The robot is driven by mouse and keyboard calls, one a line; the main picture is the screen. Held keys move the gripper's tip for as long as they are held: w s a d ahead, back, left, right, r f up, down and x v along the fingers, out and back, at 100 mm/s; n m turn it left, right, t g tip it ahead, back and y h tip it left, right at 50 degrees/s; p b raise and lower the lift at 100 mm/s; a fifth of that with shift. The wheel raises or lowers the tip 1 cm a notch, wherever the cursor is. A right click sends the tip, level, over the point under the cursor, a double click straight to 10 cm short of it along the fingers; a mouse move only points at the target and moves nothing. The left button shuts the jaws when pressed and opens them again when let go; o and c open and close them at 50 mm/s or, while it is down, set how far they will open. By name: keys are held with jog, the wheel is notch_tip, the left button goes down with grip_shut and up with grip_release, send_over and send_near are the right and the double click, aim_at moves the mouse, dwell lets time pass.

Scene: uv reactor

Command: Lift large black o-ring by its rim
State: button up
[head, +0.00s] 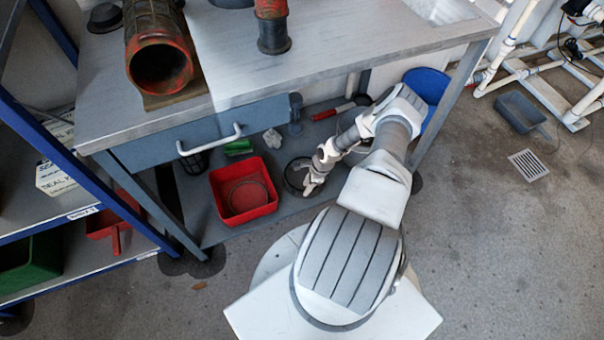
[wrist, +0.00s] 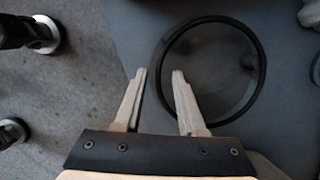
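The large black o-ring lies flat on the grey lower shelf under the workbench. In the wrist view the o-ring (wrist: 263,72) fills the upper middle and right, and its full circle shows except near the right finger. My gripper (wrist: 159,72) is open and empty, with one finger left of the ring's left rim and the other inside the ring. How far the tips are above the rim cannot be told. In the head view the o-ring (head: 286,178) shows as a thin dark loop, partly covered by my gripper (head: 309,190).
A red bin (head: 268,209) with a thin round outline inside stands left of the ring. The workbench (head: 330,55) overhangs the shelf, with a blue drawer (head: 200,130) in front. A blue round thing (head: 428,82) is behind my arm. Dark round feet (wrist: 40,35) show at left.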

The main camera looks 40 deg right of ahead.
jog(key=shift+c, duration=0.3)
grip_shut()
dwell(0.3)
